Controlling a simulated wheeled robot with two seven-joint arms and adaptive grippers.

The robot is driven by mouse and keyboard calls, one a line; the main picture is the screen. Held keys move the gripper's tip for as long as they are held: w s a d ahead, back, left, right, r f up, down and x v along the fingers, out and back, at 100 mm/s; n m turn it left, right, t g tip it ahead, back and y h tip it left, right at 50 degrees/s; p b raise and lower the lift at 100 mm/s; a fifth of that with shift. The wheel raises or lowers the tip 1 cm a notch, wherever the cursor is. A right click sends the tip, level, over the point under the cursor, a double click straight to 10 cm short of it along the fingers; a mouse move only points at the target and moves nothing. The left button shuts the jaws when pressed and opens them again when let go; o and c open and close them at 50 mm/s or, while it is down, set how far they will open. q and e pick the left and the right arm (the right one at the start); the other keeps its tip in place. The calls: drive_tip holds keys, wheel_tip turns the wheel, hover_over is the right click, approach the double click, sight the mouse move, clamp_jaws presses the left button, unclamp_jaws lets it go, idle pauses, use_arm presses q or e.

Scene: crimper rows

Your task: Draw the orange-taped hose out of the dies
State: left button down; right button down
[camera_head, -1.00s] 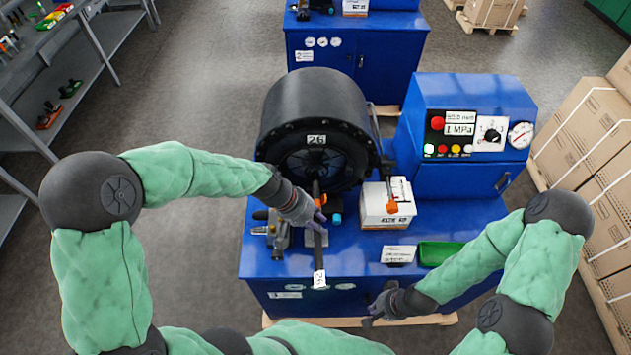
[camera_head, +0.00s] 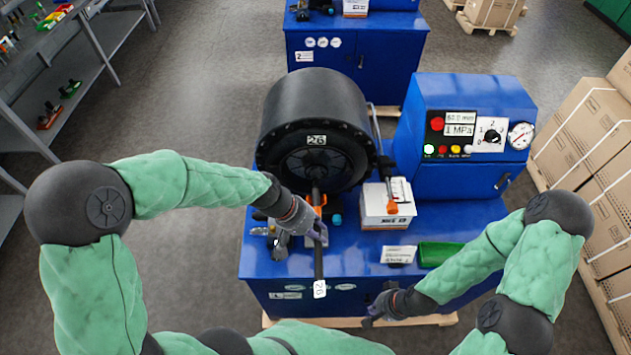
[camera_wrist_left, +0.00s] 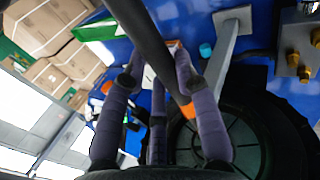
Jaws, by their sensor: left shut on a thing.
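The black hose (camera_head: 319,265) runs from the crimper toward the front of the bench, with a white tag marked 26 on its near end. Its orange tape (camera_wrist_left: 188,111) shows in the left wrist view, close to the fingers. The round black crimper head (camera_head: 318,120), marked 26, stands behind; the hose lines up with its dark centre, and I cannot tell whether its far end is still between the dies. My left gripper (camera_head: 320,235) is shut on the hose in front of the head. My right gripper (camera_head: 373,315) hangs at the bench's front edge, its fingers unclear.
A control box (camera_head: 470,135) with a gauge and 1 MPa display stands right of the head. A white box (camera_head: 386,208) and a green tray (camera_head: 440,254) are on the blue bench. Metal fittings lie left of the hose. Cartons (camera_head: 590,150) stand at the right.

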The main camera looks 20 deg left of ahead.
use_arm(q)
drive_tip(key=shift+r+p, duration=2.55)
drive_tip(key=shift+r, duration=0.9)
